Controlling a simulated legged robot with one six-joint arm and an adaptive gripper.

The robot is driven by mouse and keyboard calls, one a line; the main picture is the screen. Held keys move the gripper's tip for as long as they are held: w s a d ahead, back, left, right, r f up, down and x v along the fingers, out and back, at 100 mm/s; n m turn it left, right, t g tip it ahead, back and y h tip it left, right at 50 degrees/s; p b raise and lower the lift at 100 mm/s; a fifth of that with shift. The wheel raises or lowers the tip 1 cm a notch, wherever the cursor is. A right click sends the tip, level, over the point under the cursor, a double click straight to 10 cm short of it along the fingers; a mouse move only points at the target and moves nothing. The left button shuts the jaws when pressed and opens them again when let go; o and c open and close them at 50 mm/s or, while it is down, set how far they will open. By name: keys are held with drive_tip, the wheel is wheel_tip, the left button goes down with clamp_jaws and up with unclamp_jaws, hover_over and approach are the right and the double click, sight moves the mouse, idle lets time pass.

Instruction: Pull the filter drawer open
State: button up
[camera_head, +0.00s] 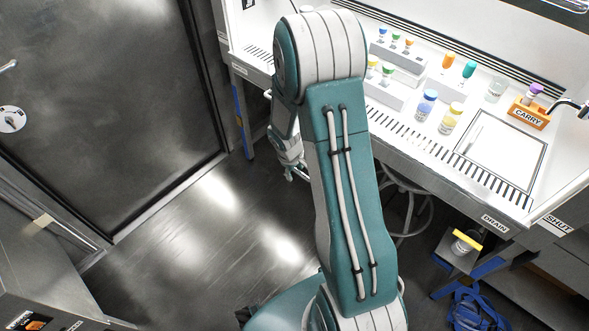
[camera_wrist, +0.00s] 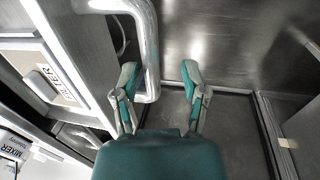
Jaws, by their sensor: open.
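In the wrist view a pale panel carries a label (camera_wrist: 62,80) that appears to read FILTER, at the left. I take this panel to be the filter drawer's front. A thick grey tubular handle (camera_wrist: 151,48) stands out to the right of it and bends back at its lower end. My gripper (camera_wrist: 160,80) is open, with teal-padded fingers. The handle's lower part shows between the fingertips, closer to the left one; I cannot tell if they touch. In the head view my gripper (camera_head: 291,166) is beside the bench's left end, and the drawer is hidden.
A white bench (camera_head: 400,128) holds several vials and an orange CARRY rack (camera_head: 528,115). A stool (camera_head: 408,205) stands under it. A grey door (camera_head: 105,100) is at the left. The floor (camera_head: 185,235) between is clear. A MIXER label (camera_wrist: 14,143) shows at lower left.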

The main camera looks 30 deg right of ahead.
drive_tip(key=shift+d+r, duration=0.1)
drive_tip(key=shift+r, duration=0.2)
wheel_tip(320, 180, up, 11)
drive_tip(key=a, duration=0.2)
drive_tip(key=shift+s+a, duration=0.15)
drive_tip(key=shift+s, duration=0.15)
